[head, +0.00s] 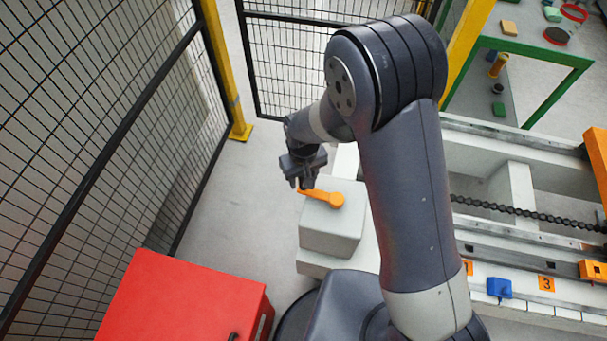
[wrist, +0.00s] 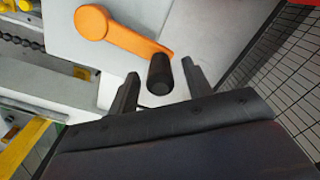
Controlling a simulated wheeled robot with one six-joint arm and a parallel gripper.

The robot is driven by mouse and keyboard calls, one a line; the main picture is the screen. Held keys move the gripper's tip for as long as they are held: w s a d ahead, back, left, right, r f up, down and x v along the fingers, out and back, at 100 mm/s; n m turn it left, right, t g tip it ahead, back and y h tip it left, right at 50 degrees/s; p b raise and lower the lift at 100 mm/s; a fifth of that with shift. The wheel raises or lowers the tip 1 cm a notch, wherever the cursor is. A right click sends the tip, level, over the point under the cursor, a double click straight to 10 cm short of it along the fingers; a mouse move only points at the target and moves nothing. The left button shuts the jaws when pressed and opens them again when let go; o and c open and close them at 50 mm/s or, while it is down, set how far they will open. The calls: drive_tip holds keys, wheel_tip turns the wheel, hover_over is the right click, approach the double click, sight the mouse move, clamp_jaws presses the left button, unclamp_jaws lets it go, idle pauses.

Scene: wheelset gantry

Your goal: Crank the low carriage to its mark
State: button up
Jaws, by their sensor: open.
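An orange crank (head: 326,197) sits on top of a pale grey box (head: 332,237) left of the rail frame. In the wrist view the orange crank arm (wrist: 142,40) ends in a dark upright handle (wrist: 160,74). My gripper (head: 304,184) is over the crank's handle end. In the wrist view my gripper (wrist: 160,76) is open, with one finger on each side of the handle; I cannot tell whether either finger touches it. A blue block (head: 499,288) and an orange plate numbered 3 (head: 546,284) are on the low rail. An orange part (head: 593,270) stands at the right edge; I cannot tell whether it is the carriage.
A red cabinet (head: 180,305) stands at the lower left. Black mesh fencing (head: 100,110) with yellow posts runs along the left and back. A dark chain (head: 530,212) crosses the rail frame. A green-framed table (head: 535,60) is at the back right. Floor left of the box is clear.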

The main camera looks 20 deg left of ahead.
clamp_jaws()
idle(0.5)
